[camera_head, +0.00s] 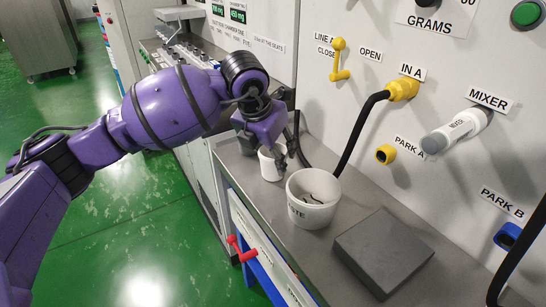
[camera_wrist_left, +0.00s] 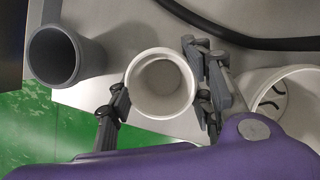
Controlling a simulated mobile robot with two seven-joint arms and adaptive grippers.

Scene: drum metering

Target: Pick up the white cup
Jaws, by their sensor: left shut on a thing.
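The white cup (camera_head: 269,166) is at the counter's left part in the head view, close to the waste bucket. My left gripper (camera_head: 275,150) is shut on the cup, coming down from above. In the left wrist view the cup (camera_wrist_left: 160,88) shows its open round mouth and looks empty. One finger of my left gripper (camera_wrist_left: 161,100) is on each side of it. I cannot tell whether the cup's base touches the counter. My right gripper is not in view.
A white bucket marked waste (camera_head: 312,212) stands right of the cup. A grey block (camera_head: 384,252) lies further right on the counter (camera_head: 345,190). A dark grey cup (camera_wrist_left: 56,57) stands left in the wrist view. A black hose (camera_head: 357,135) hangs behind the bucket.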

